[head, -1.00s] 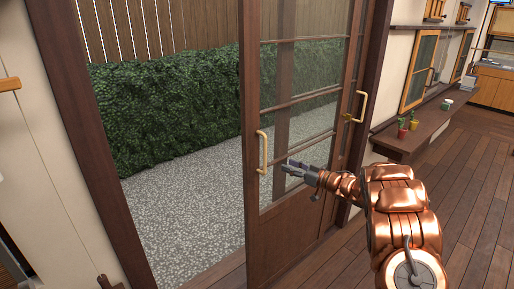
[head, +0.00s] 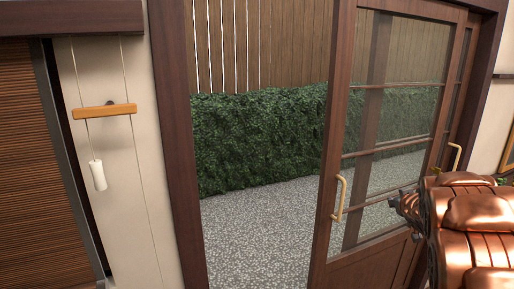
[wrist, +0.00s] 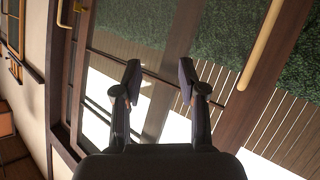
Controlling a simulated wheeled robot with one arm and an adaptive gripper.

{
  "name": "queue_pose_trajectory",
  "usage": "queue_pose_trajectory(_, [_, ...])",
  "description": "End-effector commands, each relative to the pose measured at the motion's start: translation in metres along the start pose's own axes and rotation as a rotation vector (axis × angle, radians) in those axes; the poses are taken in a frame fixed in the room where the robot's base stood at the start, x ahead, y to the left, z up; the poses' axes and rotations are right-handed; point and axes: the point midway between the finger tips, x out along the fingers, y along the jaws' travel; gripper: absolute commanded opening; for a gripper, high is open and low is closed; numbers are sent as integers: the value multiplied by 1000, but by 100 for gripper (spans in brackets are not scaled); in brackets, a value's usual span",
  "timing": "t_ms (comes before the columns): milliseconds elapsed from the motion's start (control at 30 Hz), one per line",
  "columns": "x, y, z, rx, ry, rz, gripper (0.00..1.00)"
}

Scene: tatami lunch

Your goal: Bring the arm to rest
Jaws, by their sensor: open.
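My gripper (wrist: 156,85) is open and empty in the wrist view, with its two dark fingers apart in front of the glass of a sliding door. In the head view my copper arm fills the lower right and hides most of the gripper; only a dark part of it shows at the arm's left edge. The wooden sliding door (head: 345,274) stands partly open. Its brass handle (head: 340,199) is a little left of my gripper in the head view. The handle also shows in the wrist view (wrist: 262,42), to the right of the fingers and apart from them.
The doorway's open side shows gravel (head: 258,225) and a hedge (head: 258,140) outside. A second brass handle (head: 454,157) is at the right. On the left wall hang a wooden bar (head: 104,111) and a white cord weight (head: 97,175), beside a slatted blind (head: 38,170).

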Motion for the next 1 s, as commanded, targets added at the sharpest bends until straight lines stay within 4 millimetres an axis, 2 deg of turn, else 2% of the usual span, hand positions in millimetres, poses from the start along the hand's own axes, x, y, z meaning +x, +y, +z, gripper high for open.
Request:
queue_pose_trajectory(133, [-42, -1, 9, 22, -120, 72, 41])
queue_pose_trajectory(233, [-73, -6, 25, 42, -217, 105, 41])
queue_pose_trajectory(467, [-153, -34, 68, 87, -446, 118, 41])
queue_pose_trajectory(767, [-275, -100, 137, 117, -767, 12, 41])
queue_pose_trajectory(1000, [-388, -161, 192, 90, -1026, -162, 41])
